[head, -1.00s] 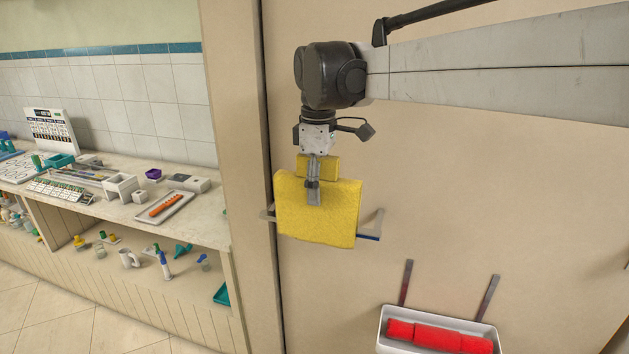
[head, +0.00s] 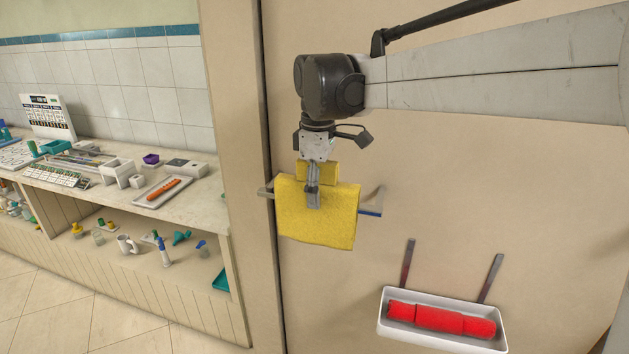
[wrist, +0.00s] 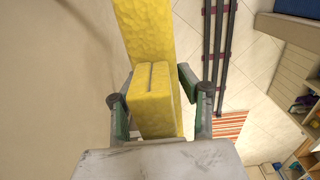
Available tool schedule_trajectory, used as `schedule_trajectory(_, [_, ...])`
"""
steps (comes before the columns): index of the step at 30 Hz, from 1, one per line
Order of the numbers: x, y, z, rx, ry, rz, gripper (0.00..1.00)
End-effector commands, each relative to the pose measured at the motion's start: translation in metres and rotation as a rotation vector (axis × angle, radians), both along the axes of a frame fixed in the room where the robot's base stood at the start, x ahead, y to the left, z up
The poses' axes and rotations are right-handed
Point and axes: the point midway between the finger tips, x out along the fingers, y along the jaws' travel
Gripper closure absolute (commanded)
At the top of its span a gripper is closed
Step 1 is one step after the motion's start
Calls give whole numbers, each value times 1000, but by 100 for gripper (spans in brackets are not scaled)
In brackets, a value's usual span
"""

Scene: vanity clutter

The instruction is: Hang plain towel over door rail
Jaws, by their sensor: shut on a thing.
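The plain yellow towel (head: 330,225) hangs folded in front of the door panel. My gripper (head: 312,200) is shut on its upper part and points down. The door rail (head: 372,212) shows at the towel's right side, with a blue strip on its end, and its left end (head: 266,193) shows at the other side. The towel hides the rail's middle, and I cannot tell whether it touches the rail. In the wrist view, a thick yellow fold (wrist: 153,98) of the towel sits between the fingers.
A white tray (head: 450,341) with red rolled items (head: 440,318) hangs on the panel below right. A cluttered counter (head: 110,195) with a lower shelf stands at the left. The wrist view shows dark bars (wrist: 222,45) and a striped mat (wrist: 229,124) below.

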Motion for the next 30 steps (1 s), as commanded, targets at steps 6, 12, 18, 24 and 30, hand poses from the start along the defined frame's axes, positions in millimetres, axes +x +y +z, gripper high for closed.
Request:
schedule_trajectory(6, [0, 0, -16, 0, 0, 0, 93])
schedule_trajectory(12, [0, 0, -26, 0, 0, 0, 93])
schedule_trajectory(18, [0, 0, -30, 0, 0, 0, 93])
schedule_trajectory(24, [0, 0, -31, 0, 0, 0, 93])
schedule_trajectory(30, [0, 0, -31, 0, 0, 0, 52])
